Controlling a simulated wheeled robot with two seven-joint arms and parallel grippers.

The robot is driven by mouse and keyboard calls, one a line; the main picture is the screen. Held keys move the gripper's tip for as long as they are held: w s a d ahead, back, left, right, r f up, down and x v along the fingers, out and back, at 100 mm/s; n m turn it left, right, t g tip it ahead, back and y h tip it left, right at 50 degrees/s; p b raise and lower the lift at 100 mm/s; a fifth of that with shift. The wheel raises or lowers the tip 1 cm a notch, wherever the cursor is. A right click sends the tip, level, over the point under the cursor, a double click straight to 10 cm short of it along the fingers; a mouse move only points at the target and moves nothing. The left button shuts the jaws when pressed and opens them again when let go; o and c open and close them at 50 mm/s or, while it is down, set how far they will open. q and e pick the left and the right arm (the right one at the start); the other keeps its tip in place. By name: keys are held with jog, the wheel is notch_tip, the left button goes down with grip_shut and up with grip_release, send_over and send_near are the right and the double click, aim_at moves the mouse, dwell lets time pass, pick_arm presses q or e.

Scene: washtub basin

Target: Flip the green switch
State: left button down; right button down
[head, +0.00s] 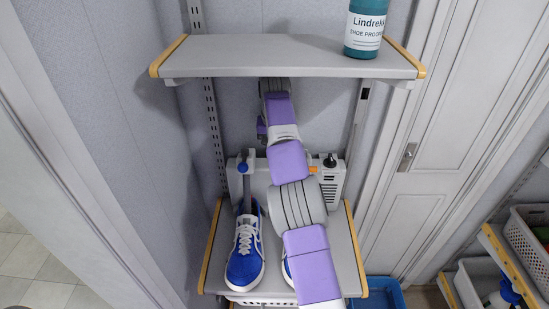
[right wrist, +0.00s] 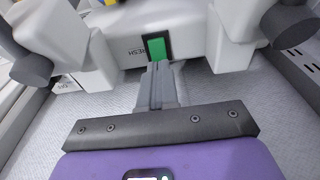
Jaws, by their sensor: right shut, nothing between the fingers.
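The green switch (right wrist: 156,48) sits in a dark frame on the pale face of a machine, seen in the right wrist view. My right gripper (right wrist: 160,70) is shut and empty, its grey fingertips just below the switch in the picture. I cannot tell whether they touch it. In the head view the machine (head: 331,180) stands on the lower shelf, partly covered by my purple right arm. The switch and the right fingertips are hidden there. My left gripper is not in view.
An upper shelf (head: 270,56) with a teal bottle (head: 365,28) is above my arm. A blue shoe (head: 244,256) stands on the lower shelf (head: 349,278); another is mostly hidden. A blue bin (head: 384,294) is at lower right.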

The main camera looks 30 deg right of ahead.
jog(key=shift+r+p, duration=2.35)
jog(key=shift+r, duration=0.35)
jog(key=shift+f, duration=0.25)
notch_tip(320, 180, down, 7)
jog(key=b, duration=0.7)
jog(key=shift+r, duration=0.2)
